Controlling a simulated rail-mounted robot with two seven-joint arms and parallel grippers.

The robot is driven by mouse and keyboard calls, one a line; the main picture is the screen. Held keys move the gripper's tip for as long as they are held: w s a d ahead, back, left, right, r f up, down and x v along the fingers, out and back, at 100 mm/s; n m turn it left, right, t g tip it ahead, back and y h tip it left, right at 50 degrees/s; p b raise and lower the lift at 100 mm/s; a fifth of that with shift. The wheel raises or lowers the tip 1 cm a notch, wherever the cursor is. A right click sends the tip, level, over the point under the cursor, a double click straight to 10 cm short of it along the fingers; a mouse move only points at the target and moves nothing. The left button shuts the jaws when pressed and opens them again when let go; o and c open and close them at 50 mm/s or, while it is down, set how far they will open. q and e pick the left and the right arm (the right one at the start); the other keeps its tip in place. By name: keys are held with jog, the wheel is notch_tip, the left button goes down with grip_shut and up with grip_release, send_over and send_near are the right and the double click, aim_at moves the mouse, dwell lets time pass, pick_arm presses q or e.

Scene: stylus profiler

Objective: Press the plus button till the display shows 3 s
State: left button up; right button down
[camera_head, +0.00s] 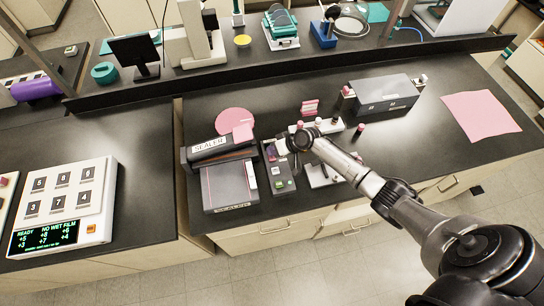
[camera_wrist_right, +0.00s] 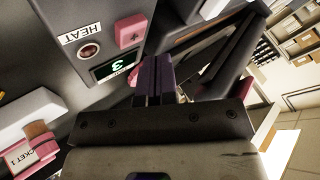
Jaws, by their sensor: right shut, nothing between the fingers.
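The dark sealer (camera_head: 228,186) stands on the bench with its control box (camera_head: 280,182) on its right side. In the right wrist view the box's display (camera_wrist_right: 118,66) shows a green digit that looks like 3. A pink button (camera_wrist_right: 130,30) with a pale mark sits beside the display. Another bit of pink shows behind my fingers, mostly hidden. My right gripper (camera_head: 298,141) is over the far end of the control box; its shut, empty fingers (camera_wrist_right: 153,70) are close to the panel beside the display. Contact cannot be told. My left gripper is out of view.
A HEAT label and round lamp (camera_wrist_right: 89,51) are on the panel. A white rack (camera_head: 325,127) with small pink-capped items is right of the gripper. A grey box (camera_head: 383,93) and pink cloth (camera_head: 480,115) lie farther right. The white keypad unit (camera_head: 62,205) is at left.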

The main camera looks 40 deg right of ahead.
aim_at(273, 157)
jog(key=shift+r+p, duration=1.7)
jog(key=shift+r, duration=0.55)
